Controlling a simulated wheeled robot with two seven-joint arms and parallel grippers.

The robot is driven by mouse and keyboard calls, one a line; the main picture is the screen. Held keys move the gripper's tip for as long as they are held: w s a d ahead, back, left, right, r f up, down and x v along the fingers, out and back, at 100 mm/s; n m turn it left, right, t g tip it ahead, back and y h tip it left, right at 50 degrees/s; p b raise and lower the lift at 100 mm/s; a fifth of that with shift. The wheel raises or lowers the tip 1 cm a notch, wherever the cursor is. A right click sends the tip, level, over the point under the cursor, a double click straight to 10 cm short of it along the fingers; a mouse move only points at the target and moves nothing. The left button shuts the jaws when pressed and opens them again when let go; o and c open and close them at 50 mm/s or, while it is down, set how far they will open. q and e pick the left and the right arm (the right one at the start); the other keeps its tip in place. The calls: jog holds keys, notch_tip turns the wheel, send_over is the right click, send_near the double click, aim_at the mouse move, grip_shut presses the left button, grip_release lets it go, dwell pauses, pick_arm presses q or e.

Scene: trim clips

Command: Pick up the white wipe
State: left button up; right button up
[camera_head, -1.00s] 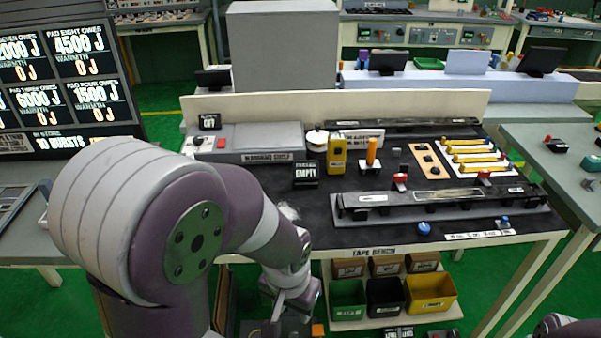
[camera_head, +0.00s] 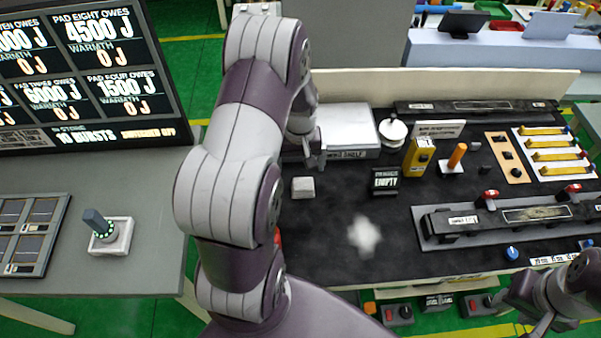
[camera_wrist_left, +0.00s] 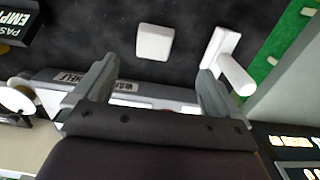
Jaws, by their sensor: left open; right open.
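The white wipe appears as a soft, blurry-edged white patch (camera_head: 365,237) lying on the dark bench mat, right of my left arm. I do not see it in the left wrist view. My left gripper (camera_head: 314,152) is by the front of the grey shelf box, behind and to the left of the wipe, apart from it. In the left wrist view my left gripper (camera_wrist_left: 155,78) has its fingers spread with nothing between them. My right gripper (camera_head: 540,322) is at the lower right, off the bench front, open and apart from the wipe.
A small pale block (camera_head: 303,187) lies left of the wipe; it also shows in the left wrist view (camera_wrist_left: 154,42). A black "EMPTY" sign (camera_head: 385,181), yellow box (camera_head: 418,156) and black rail fixture (camera_head: 500,217) stand around. The mat around the wipe is clear.

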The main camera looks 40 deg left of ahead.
aim_at(303, 184)
pick_arm(q)
jog(key=f, duration=0.3)
jog(key=shift+d+f, duration=0.3)
jog(key=shift+d, duration=0.05)
jog(key=shift+w+a+f+p, duration=0.2)
jog(key=shift+f+p, duration=0.1)
jog(key=shift+f, duration=0.3)
jog(key=shift+w+a+f+p, duration=0.15)
jog(key=shift+f+p, duration=0.15)
jog(key=shift+f, duration=0.3)
jog(key=f+p, duration=0.1)
jog(key=f, duration=0.3)
jog(key=shift+d, duration=0.2)
jog(key=shift+f, duration=0.2)
jog(key=c, duration=1)
jog(key=shift+c, duration=0.2)
pick_arm(e)
notch_tip(303, 184, up, 3)
jog(key=shift+d+f, duration=0.1)
jog(key=shift+f, duration=0.1)
